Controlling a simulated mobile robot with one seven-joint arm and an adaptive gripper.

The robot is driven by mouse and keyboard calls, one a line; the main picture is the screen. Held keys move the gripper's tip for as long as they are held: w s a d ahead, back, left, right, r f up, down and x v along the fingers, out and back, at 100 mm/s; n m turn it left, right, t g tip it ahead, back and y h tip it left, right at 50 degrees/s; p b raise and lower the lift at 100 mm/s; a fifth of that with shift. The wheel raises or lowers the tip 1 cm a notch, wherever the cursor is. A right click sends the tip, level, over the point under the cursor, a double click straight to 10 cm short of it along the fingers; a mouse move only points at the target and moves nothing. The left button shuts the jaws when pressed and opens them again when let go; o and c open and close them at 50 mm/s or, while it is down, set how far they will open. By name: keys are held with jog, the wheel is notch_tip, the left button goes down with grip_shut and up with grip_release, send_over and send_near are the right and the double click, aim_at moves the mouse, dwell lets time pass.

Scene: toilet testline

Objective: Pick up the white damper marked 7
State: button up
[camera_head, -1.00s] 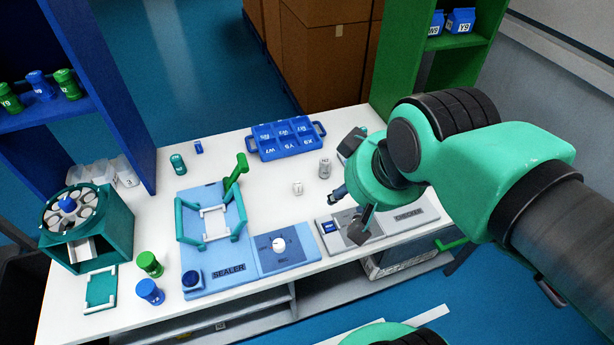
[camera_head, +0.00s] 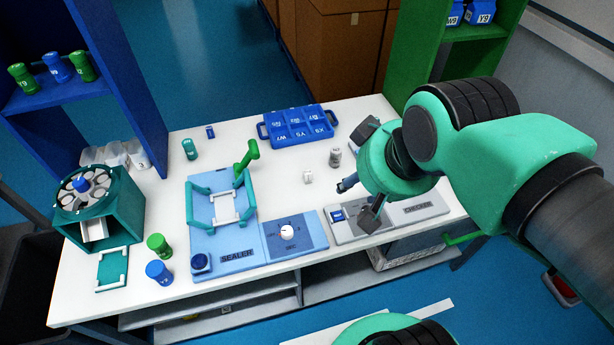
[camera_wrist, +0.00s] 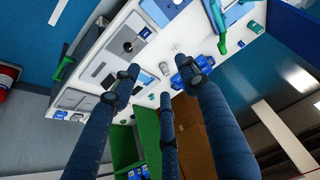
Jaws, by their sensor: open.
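A small white piece (camera_head: 308,177) stands on the white table right of the sealer; its mark is too small to read, so I cannot confirm the 7. It appears small in the wrist view (camera_wrist: 176,47). A grey cylinder (camera_head: 336,157) stands just behind and right of it, also in the wrist view (camera_wrist: 163,67). My gripper (camera_head: 355,185) is open and empty, right of the white piece and apart from it, above the checker's left part. Its dark blue fingers (camera_wrist: 166,82) are spread in the wrist view.
The blue sealer (camera_head: 225,225) with teal frame and green lever lies left, the grey checker (camera_head: 400,212) right. A blue tray (camera_head: 298,126) is at the back. Green (camera_head: 158,245) and blue (camera_head: 158,272) pieces stand front left, near a teal dispenser (camera_head: 120,212).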

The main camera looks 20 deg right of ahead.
jog(key=w, duration=0.1)
jog(key=g+p, duration=0.4)
jog(key=p, duration=0.2)
send_over(307, 172)
jog(key=s, duration=0.2)
notch_tip(307, 172, down, 23)
jog(key=shift+f, duration=0.15)
jog(key=shift+s, duration=0.1)
jog(key=shift+w+f+b, duration=0.2)
jog(key=shift+f+b, duration=0.1)
jog(key=shift+f, duration=1.1)
jog(key=shift+w+f+b, duration=0.25)
jog(key=shift+f+b, duration=0.1)
jog(key=shift+f, duration=1.1)
jog(key=shift+w+f+b, duration=0.2)
jog(key=shift+f+b, duration=0.1)
jog(key=shift+f, duration=1.1)
